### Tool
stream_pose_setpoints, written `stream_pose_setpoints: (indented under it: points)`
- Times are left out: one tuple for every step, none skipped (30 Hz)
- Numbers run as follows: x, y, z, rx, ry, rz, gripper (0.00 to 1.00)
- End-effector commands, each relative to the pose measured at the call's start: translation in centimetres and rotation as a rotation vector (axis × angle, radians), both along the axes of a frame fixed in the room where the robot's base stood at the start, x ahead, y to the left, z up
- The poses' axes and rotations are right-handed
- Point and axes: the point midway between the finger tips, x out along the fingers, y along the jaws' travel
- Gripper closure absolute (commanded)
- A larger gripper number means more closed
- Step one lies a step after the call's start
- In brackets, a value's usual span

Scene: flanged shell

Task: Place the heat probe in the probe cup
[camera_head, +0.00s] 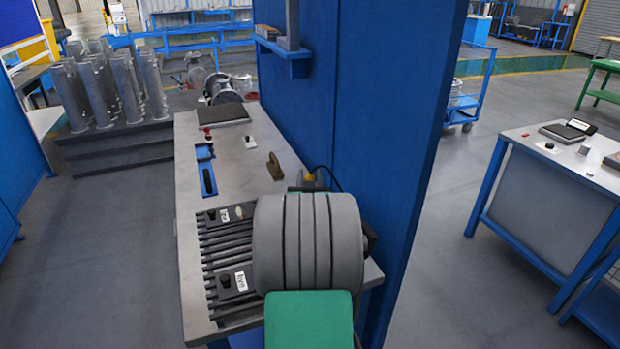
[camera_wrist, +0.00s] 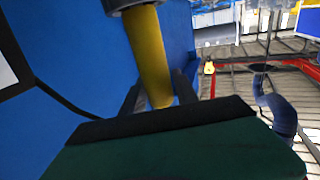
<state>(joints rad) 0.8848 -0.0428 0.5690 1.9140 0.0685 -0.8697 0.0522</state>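The heat probe shows as a yellow cylinder (camera_wrist: 150,55) with a grey collar at its top in the wrist view. My gripper (camera_wrist: 160,90) has a dark finger on each side of the yellow cylinder, close against it, and looks shut on it. In the head view a small yellow bit (camera_head: 310,177) with a black cable shows beside the blue panel, just past my grey arm link. That link hides my gripper and most of the probe there. I cannot pick out the probe cup with certainty in either view.
The grey bench (camera_head: 235,150) carries a ribbed dark rack (camera_head: 225,250) with labelled black knobs, a blue tray (camera_head: 206,172), a brown handle (camera_head: 274,166) and a dark pad (camera_head: 222,114). A tall blue panel (camera_head: 390,120) walls the bench's right side. Bare bench top lies around the blue tray.

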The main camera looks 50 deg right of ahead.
Motion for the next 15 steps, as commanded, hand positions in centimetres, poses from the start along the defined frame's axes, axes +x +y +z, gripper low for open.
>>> stream_pose_setpoints:
  points:
    - [0.0,0.0,0.01,0.0,0.0,0.0,0.59]
    - [0.0,0.0,0.01,0.0,0.0,0.0,0.57]
    - [0.0,0.0,0.02,0.0,0.0,0.0,0.53]
    - [0.0,0.0,0.01,0.0,0.0,0.0,0.52]
    - [0.0,0.0,0.02,0.0,0.0,0.0,0.52]
    - [0.0,0.0,0.02,0.0,0.0,0.0,0.52]
    - [0.0,0.0,0.02,0.0,0.0,0.0,0.52]
    - [0.0,0.0,0.02,0.0,0.0,0.0,0.52]
    - [0.0,0.0,0.02,0.0,0.0,0.0,0.52]
    - [0.0,0.0,0.04,0.0,0.0,0.0,0.52]
    - [0.0,0.0,0.12,0.0,0.0,0.0,0.52]
    - [0.0,0.0,0.33,0.0,0.0,0.0,0.52]
    - [0.01,-0.01,0.56,0.0,0.0,0.0,0.52]
    - [-0.13,0.19,0.46,0.0,0.0,0.0,0.52]
    - [-0.51,0.7,0.29,-0.001,-0.001,0.0,0.52]
